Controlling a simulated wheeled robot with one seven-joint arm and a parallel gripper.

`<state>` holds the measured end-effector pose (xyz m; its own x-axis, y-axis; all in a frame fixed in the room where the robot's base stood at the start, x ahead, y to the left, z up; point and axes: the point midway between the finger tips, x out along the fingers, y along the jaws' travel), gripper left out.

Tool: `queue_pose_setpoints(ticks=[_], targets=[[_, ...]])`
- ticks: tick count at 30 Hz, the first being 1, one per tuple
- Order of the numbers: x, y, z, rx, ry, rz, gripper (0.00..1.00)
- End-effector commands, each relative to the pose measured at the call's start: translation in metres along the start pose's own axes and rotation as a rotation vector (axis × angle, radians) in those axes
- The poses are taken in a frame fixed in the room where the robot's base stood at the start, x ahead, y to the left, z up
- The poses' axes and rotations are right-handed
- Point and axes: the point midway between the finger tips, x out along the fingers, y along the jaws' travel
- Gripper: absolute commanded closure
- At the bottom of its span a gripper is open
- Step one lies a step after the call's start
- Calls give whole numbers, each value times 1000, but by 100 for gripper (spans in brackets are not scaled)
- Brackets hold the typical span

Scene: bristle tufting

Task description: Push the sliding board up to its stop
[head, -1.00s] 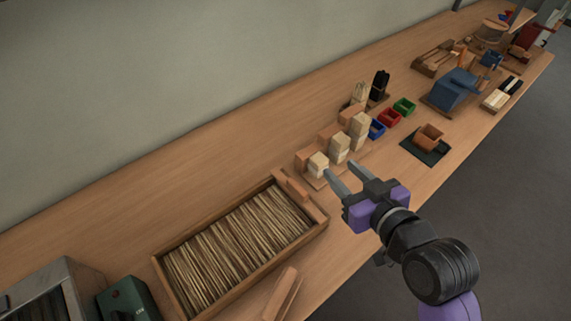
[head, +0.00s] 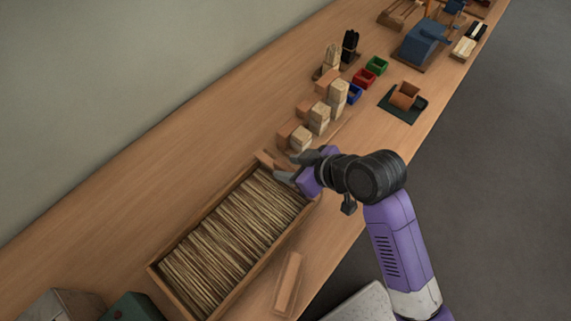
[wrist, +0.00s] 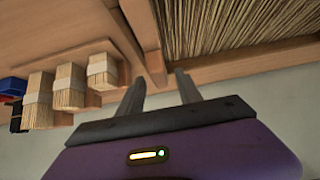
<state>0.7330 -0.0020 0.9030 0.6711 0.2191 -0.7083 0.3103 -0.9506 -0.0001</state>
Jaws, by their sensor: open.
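The sliding board appears to be the wooden piece (head: 267,160) at the upper right end of a long tray (head: 196,225) of straw-coloured bristles. In the wrist view, a slanted wooden board (wrist: 145,40) borders the bristles (wrist: 225,25). My gripper (head: 285,167) is at that end of the tray, partly covering the board. Its fingers are spread with nothing seen between them; in the wrist view the fingertips (wrist: 158,78) lie close to the board's lower end. I cannot tell whether they touch it. The stop cannot be made out.
Bundled bristle blocks (head: 319,118) stand on a rack just beyond the tray. A wooden block (head: 288,280) lies at the tray's near side. The wall runs behind the bench.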

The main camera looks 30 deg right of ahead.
Motion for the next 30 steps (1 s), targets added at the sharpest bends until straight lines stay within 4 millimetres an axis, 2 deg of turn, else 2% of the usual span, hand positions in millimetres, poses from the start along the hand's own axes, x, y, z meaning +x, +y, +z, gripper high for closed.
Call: queue_pose_setpoints(ticks=[6,14,15,21,30], targets=[[18,0,0,0,1,0,58],[20,0,0,0,2,1,58],[20,0,0,0,2,1,60],[20,0,0,1,1,1,99],[19,0,0,1,1,1,100]])
